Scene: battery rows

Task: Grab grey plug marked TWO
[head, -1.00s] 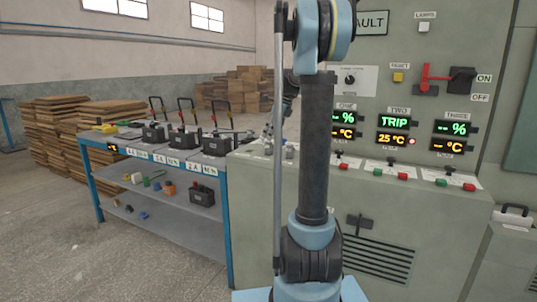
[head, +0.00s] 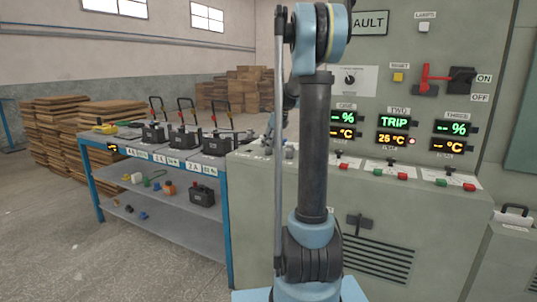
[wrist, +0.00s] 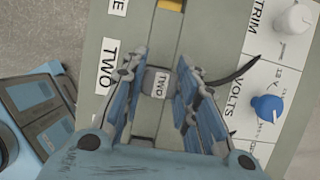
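The grey plug marked TWO (wrist: 161,83) sits on the panel in the wrist view, with its label facing the camera. My gripper (wrist: 162,64) is over it, with one finger at each side of the plug. The fingers stand apart and look open around it; any contact with its sides is hard to make out. A white TWO label (wrist: 108,66) lies on the panel to the left of the plug. In the head view my arm hides most of the gripper, and the plug cannot be made out.
A blue knob (wrist: 267,108), a white knob (wrist: 293,18) and a dark cable (wrist: 235,73) are right of the gripper. A yellow piece (wrist: 171,4) is above. Several black batteries stand on the blue-framed bench (head: 228,205) at left.

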